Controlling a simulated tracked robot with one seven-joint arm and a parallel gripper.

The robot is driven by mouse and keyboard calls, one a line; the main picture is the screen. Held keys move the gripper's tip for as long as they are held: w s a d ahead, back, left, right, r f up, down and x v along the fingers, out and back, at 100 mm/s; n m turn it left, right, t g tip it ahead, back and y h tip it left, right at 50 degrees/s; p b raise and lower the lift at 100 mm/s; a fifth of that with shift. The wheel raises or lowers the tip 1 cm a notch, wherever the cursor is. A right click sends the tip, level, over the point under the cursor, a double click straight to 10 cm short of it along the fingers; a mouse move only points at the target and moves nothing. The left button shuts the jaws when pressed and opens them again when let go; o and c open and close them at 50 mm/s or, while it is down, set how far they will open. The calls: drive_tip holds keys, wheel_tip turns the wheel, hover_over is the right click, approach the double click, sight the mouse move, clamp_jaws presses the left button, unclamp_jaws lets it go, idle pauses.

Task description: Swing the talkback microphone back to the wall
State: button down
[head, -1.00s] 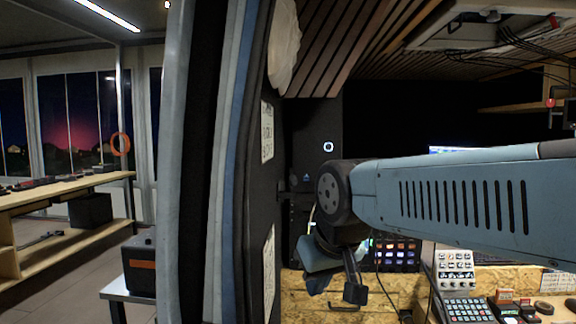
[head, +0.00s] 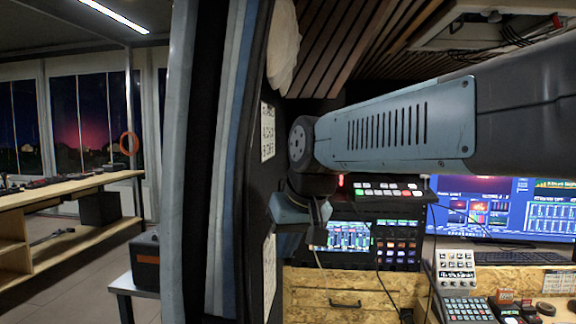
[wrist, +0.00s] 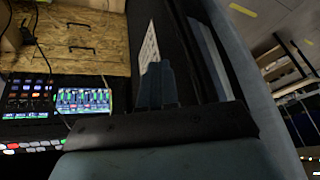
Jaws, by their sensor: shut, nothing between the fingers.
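I cannot make out the talkback microphone in either view; my arm covers part of the area in front of the van's equipment. My gripper (head: 318,232) hangs below the wrist joint, in front of the rack beside the van's door frame. In the wrist view my gripper (wrist: 157,85) shows as dark grey fingers that are shut and empty, close to the dark side wall with a white paper sheet (wrist: 149,43).
A monitor (head: 490,208), a rack screen (head: 343,236) and a button panel (head: 388,191) stand right of my gripper. Below are a chipboard drawer front (head: 345,303) and a control panel (head: 457,270). The door frame (head: 185,160) rises close on the left. Thin cables hang before the rack.

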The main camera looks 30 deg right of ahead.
drive_tip(key=w+d+r+m+y, duration=0.1)
drive_tip(key=w+d+r+m, duration=0.1)
drive_tip(key=w+d+r, duration=0.7)
drive_tip(key=w+d+r+m+y, duration=0.15)
drive_tip(key=w+d+r, duration=0.35)
drive_tip(key=d+r, duration=0.65)
drive_tip(key=w+a+r+x, duration=0.1)
drive_tip(key=x, duration=1.1)
drive_tip(key=shift+w+a+t, duration=0.35)
drive_tip(key=shift+w+t, duration=0.05)
drive_tip(key=shift+w, duration=0.05)
drive_tip(key=shift+h, duration=0.25)
